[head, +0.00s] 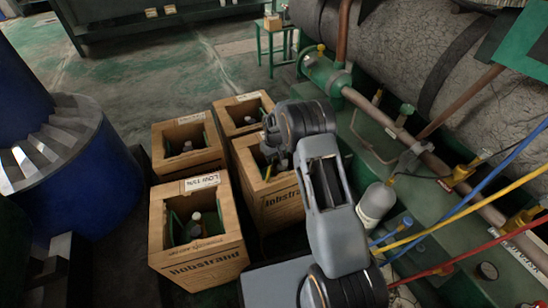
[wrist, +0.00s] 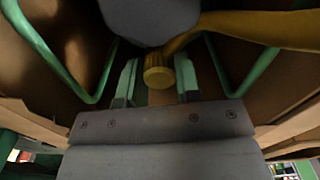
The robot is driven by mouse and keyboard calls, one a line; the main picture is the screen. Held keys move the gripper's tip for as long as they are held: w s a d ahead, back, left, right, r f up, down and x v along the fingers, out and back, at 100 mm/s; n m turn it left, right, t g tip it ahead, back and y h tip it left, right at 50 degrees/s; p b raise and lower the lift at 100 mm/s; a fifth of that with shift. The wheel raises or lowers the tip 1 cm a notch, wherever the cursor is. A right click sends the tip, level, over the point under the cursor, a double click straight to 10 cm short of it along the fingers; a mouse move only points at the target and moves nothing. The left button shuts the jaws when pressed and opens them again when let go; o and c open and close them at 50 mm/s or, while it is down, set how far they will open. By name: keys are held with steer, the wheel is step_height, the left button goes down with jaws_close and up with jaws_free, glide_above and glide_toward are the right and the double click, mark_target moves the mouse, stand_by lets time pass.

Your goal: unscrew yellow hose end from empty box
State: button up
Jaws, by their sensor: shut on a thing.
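The yellow hose end (wrist: 158,76) is a ribbed round piece against a grey rounded body (wrist: 150,18) in the wrist view. My gripper (wrist: 160,85) has a finger on each side of it and is shut on it. The yellow hose (wrist: 265,28) runs off to the right there; in the head view a yellow hose (head: 470,221) crosses at the right. I cannot read an "empty" label on this box.
Other wooden boxes (head: 197,262) stand close by, the front left one holding a bottle (head: 196,217). A grey cylinder (head: 376,202) stands beside the green machinery base at right. Blue (head: 480,188) and red hoses (head: 470,255) cross there. A blue drum (head: 85,190) stands at left.

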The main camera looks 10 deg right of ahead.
stand_by(0.3)
steer(key=shift+n, duration=1.8)
steer(key=shift+n+p, duration=0.35)
steer(key=shift+n, duration=0.65)
steer(key=shift+r, duration=0.15)
steer(key=shift+r+p, duration=1.75)
steer(key=shift+r, duration=0.6)
